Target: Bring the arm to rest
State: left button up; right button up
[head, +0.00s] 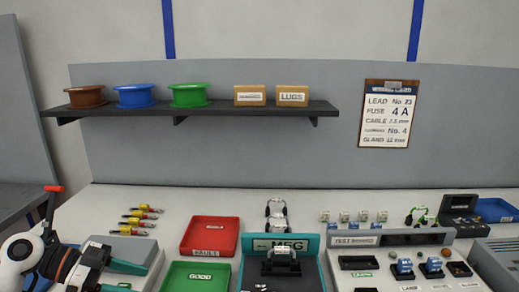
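My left arm comes in at the lower left, white and black with an orange ring. Its black gripper (92,264) is over a grey box (130,248) on the bench. The fingertips are too dark and small to tell whether they are open or shut, and I see nothing clearly held.
A red tray (211,232), a green tray (200,276) and a teal-edged fixture (281,243) fill the front middle. Yellow-and-red parts (139,216) lie behind the box. A grey test board (390,239) stands right. A shelf (210,111) carries spools and boxes.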

pick_arm(q)
jog(key=s+d+f+n+y, duration=0.35)
jog(key=s+f, duration=0.25)
jog(key=f, duration=0.5)
jog(key=s+d+f+n+y, duration=0.2)
jog(key=s+d+f+y, duration=0.15)
jog(key=s+f, duration=0.45)
jog(key=s+a+f+n+t+y, duration=0.1)
jog(key=s+f+n+y, duration=0.15)
jog(key=s+n, duration=0.2)
jog(key=s+a+f+n+y, duration=0.2)
jog(key=s+n+y, duration=0.1)
jog(key=s, duration=0.2)
notch_tip(320, 180, down, 27)
jog(key=g+b, duration=0.1)
jog(key=s+a+f+g+b, duration=0.1)
jog(key=s+a+f, duration=0.1)
jog(key=s+f, duration=1.5)
jog(key=shift+a+f+m+g, duration=0.2)
jog(key=shift+f+m+g, duration=0.1)
jog(key=shift+f, duration=0.05)
pick_arm(e)
notch_tip(320, 180, down, 2)
jog(key=shift+f, duration=0.15)
